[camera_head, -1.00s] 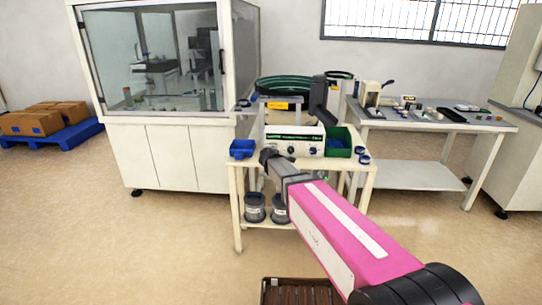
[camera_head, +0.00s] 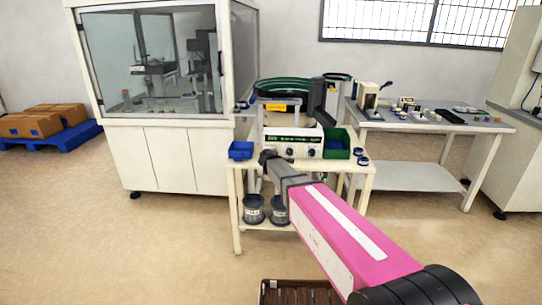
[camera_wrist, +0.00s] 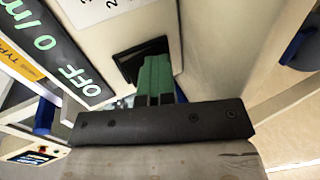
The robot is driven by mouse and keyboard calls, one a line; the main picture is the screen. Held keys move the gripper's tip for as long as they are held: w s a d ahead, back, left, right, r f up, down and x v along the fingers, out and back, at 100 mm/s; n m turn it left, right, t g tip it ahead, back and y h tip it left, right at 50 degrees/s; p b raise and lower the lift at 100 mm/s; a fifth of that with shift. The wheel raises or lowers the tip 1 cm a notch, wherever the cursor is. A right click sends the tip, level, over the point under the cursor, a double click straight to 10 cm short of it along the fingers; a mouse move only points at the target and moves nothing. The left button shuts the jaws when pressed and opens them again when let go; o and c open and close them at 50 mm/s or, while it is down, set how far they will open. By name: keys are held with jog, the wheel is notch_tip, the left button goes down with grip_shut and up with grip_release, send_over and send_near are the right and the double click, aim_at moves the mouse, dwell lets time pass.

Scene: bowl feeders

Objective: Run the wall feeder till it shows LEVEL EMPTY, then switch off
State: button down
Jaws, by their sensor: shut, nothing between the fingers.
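The feeder's control box (camera_head: 270,150) stands on the small cream table (camera_head: 236,180), in front of a dark green feeder bowl (camera_head: 283,84). In the wrist view, its dark display (camera_wrist: 60,50) shows light letters sideways, reading "OFF" and "0/m", cut off by the frame. My gripper (camera_wrist: 157,68) is shut and empty. Its green fingertips are at a black switch recess (camera_wrist: 128,62) on the box's side and partly cover it. I cannot tell whether they touch the switch. In the head view my gripper (camera_head: 266,157) is at the box's left end.
A blue bin (camera_head: 241,150) is left of the box and a green bin (camera_head: 337,145) right of it. Grey tubs (camera_head: 254,209) stand on the shelf below. A glass-walled cabinet (camera_head: 165,150) is at left. A bench (camera_head: 415,122) with small items is at right.

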jog(key=shift+w+r, duration=0.1)
jog(key=shift+w, duration=0.05)
jog(key=shift+r, duration=0.8)
jog(key=v, duration=1.4)
jog(key=shift+a+f, duration=0.1)
jog(key=shift+f, duration=0.05)
jog(key=shift+s+f, duration=0.3)
jog(key=shift+f, duration=0.3)
jog(key=shift+w, duration=0.15)
